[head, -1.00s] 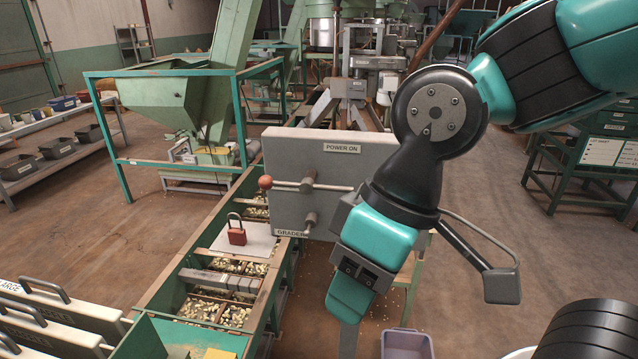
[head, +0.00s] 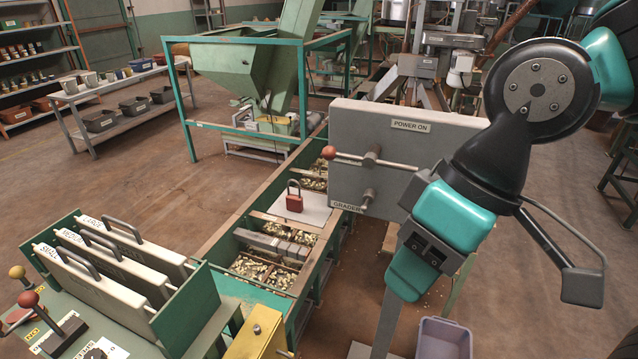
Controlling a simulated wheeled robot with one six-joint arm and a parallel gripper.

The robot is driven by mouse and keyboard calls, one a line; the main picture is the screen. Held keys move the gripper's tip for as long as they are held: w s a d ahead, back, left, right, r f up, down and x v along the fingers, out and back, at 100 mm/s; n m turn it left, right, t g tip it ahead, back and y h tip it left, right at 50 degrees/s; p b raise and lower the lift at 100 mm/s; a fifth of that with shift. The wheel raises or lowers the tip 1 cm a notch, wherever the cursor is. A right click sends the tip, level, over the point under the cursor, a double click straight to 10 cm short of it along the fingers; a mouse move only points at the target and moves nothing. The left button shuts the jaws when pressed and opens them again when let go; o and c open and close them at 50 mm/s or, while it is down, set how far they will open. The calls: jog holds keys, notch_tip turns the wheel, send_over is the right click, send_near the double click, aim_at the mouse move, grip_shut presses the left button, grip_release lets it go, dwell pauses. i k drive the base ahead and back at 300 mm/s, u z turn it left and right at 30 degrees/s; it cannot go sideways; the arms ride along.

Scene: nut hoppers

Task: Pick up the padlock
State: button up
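A red padlock (head: 294,200) with a dark shackle stands upright on a pale flat plate (head: 313,212) that lies across the long green trough. My gripper (head: 402,290) is to the right of the padlock and nearer to me, pointing down, apart from it. Its teal fingers look close together from this side, and I cannot tell whether there is a gap between them. Nothing shows held in it.
A grey "POWER ON" panel (head: 400,150) with a red-knobbed lever (head: 329,153) stands just right of the padlock. The trough (head: 245,225) holds nuts. Labelled plates with handles (head: 125,255) stand at front left. A grey bin (head: 443,338) sits on the floor.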

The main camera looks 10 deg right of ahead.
aim_at(294, 202)
jog(key=z, duration=3.05)
jog(key=k, duration=2.65)
jog(key=u, duration=2.45)
